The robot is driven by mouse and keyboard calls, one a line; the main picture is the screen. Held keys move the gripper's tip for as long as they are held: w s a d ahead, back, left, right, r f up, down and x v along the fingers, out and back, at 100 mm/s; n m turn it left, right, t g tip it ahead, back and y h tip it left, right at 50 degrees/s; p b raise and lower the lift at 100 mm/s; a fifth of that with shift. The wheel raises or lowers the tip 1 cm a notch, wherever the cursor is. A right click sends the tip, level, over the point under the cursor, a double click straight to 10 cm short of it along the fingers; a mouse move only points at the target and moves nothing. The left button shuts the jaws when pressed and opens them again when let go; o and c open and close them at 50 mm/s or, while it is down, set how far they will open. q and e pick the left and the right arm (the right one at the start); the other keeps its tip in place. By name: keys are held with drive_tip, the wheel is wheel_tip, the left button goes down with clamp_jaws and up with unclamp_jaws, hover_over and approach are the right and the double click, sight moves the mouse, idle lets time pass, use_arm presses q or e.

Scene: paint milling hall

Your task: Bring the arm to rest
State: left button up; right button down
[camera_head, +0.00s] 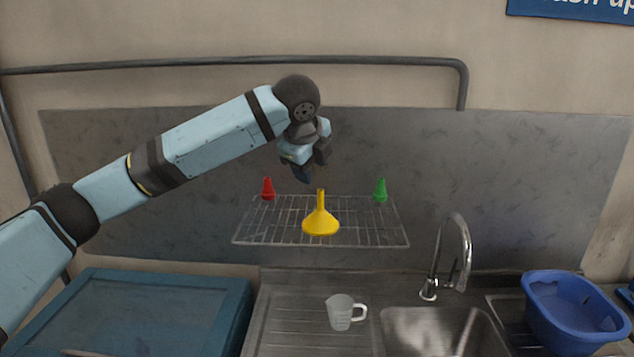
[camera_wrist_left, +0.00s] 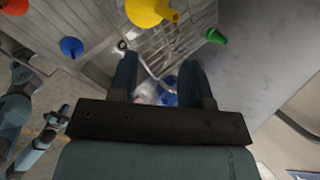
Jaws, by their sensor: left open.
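My left arm comes in from the left in the head view, and its gripper (camera_head: 303,172) hangs above the wire rack (camera_head: 270,240), pointing down. In the left wrist view the two dark fingers (camera_wrist_left: 160,80) are apart with nothing held between them. A yellow funnel (camera_head: 320,222) stands spout up on the rack, just below and right of the gripper. A red funnel (camera_head: 268,190) stands at the back left and a green one (camera_head: 381,190) at the back right. A small blue piece (camera_wrist_left: 71,47) shows in the wrist view. Light blue arm parts (camera_wrist_left: 30,150) show there at lower left.
Below the rack are a draining board with a clear measuring cup (camera_head: 341,312), a sink (camera_head: 440,330) with a curved tap (camera_head: 453,250), and a blue tub (camera_head: 572,305). A blue lidded box (camera_head: 160,310) stands left. A grey pipe (camera_head: 230,61) runs along the wall.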

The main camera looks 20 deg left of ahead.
use_arm(q)
drive_tip(key=s+d+f+n+h, duration=0.1)
drive_tip(key=s+d+f+n, duration=0.15)
drive_tip(key=s+f, duration=0.45)
drive_tip(key=s+d+f+n+g+h, duration=0.15)
drive_tip(key=s+d+f, duration=0.25)
drive_tip(key=f, duration=0.6)
drive_tip(key=s+d+f+n+t+h, duration=0.15)
drive_tip(key=s+d+f, duration=0.3)
drive_tip(key=f, duration=0.45)
drive_tip(key=s+a+f+n+g+y, duration=0.1)
drive_tip(key=s+a+f+n, duration=0.35)
drive_tip(key=s, duration=0.45)
drive_tip(key=s+a+f+n+g+y, duration=0.1)
drive_tip(key=s+a+f+n, duration=0.35)
drive_tip(key=s, duration=0.55)
drive_tip(key=s+a+f+n+y, duration=0.1)
drive_tip(key=s+a+f+n, duration=0.4)
drive_tip(key=s, duration=0.4)
drive_tip(key=w+d+f+t+h, duration=0.1)
drive_tip(key=w+d+f+t, duration=0.2)
drive_tip(key=f, duration=0.3)
drive_tip(key=w+d+f+t+h, duration=0.1)
drive_tip(key=w+d+f+t, duration=0.1)
drive_tip(key=f, duration=0.4)
drive_tip(key=shift+w+d+f+m+t+h, duration=0.15)
drive_tip(key=shift+w+d+m+t+h, duration=0.15)
drive_tip(key=shift+w+d+m+t, duration=0.5)
drive_tip(key=shift+s+a+n, duration=0.15)
drive_tip(key=shift+a+n, duration=0.2)
